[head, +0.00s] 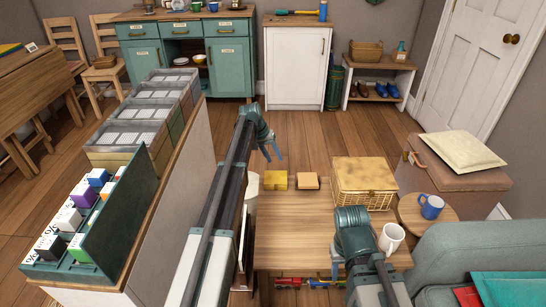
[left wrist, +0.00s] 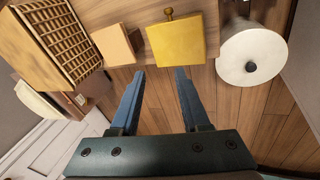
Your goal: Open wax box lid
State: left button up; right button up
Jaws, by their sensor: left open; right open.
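A small yellow box (head: 277,180), likely the wax box, sits at the far edge of the low wooden table (head: 300,235). In the left wrist view the yellow box (left wrist: 175,42) shows a flat top and a small brass knob at its far side; it looks closed. My left gripper (head: 273,155) is open and empty, just beyond the table's far edge and close to the box. Its two blue fingers (left wrist: 158,72) are apart, pointing toward the box without visibly touching it. My right arm is over the table's front right; its fingers do not show.
A tan block (head: 307,182) lies right of the yellow box, then a wicker basket (head: 363,183). A white round thing (left wrist: 252,55) stands on its other side. A white mug (head: 391,238) is near my right arm. A shelf unit (head: 170,215) borders my left arm.

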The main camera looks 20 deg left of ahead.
pick_arm(q)
jog(key=shift+r, duration=0.15)
jog(key=p+v, duration=1.2)
jog(key=v, duration=0.1)
jog(key=shift+r+p, duration=0.25)
jog(key=shift+p, duration=0.1)
jog(key=shift+s+a, duration=0.1)
jog(key=shift+a, duration=0.05)
